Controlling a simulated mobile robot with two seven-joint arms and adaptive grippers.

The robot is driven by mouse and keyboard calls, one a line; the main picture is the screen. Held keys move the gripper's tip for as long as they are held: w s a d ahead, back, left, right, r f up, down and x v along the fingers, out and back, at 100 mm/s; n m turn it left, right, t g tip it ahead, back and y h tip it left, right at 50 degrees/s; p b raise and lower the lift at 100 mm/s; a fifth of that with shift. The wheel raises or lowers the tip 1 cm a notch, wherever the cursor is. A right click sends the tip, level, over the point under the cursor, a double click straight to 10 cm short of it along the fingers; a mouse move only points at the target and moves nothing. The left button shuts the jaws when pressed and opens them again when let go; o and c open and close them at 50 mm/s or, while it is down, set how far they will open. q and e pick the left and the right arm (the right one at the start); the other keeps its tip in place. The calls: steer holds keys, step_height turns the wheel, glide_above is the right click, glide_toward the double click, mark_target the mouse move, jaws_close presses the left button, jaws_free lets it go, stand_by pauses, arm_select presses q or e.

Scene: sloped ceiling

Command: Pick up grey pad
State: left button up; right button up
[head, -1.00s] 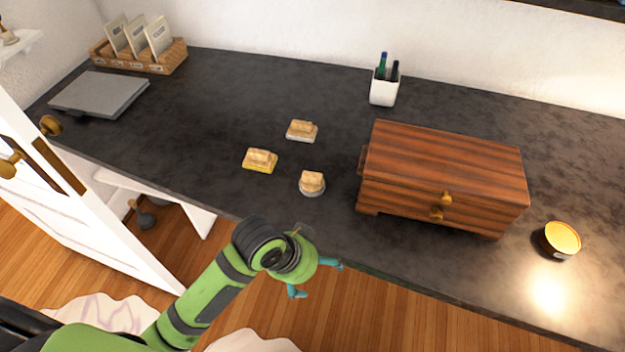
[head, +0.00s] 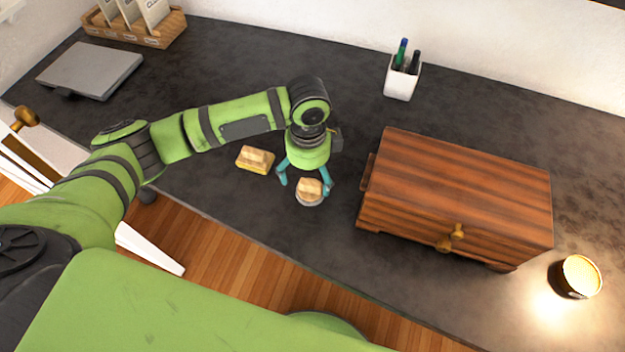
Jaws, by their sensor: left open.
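A round grey pad (head: 310,202) with a light wooden block on top sits on the dark counter, left of the wooden chest. My left gripper (head: 305,183) points down over it, with its teal fingers open and apart, one at each side of the block. I cannot tell whether the fingers touch it. A yellow rectangular pad (head: 252,168) with a similar block lies just left of the gripper. A pale grey rectangular pad seen earlier is hidden behind my arm and gripper. My right gripper is not in view.
The wooden chest (head: 460,185) stands close on the right. A white pen cup (head: 401,82) stands behind, a lit candle (head: 578,277) at far right. A closed laptop (head: 90,70) and a card rack (head: 135,33) are at back left. The counter's front edge is near.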

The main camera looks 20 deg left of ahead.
mark_target(307, 183)
arm_select(q)
steer(key=shift+s+a+f+p, duration=0.15)
steer(key=shift+f+p, duration=0.1)
steer(key=shift+f, duration=0.3)
steer(key=shift+s+d+f+p, duration=0.1)
steer(key=shift+f+p, duration=0.1)
steer(key=shift+f, duration=0.35)
steer(key=shift+a+f, duration=0.1)
steer(key=shift+f, duration=0.7)
steer(key=shift+w+f, duration=0.1)
steer(key=shift+f, duration=0.7)
steer(key=c, duration=1.2)
steer(key=shift+r, duration=0.1)
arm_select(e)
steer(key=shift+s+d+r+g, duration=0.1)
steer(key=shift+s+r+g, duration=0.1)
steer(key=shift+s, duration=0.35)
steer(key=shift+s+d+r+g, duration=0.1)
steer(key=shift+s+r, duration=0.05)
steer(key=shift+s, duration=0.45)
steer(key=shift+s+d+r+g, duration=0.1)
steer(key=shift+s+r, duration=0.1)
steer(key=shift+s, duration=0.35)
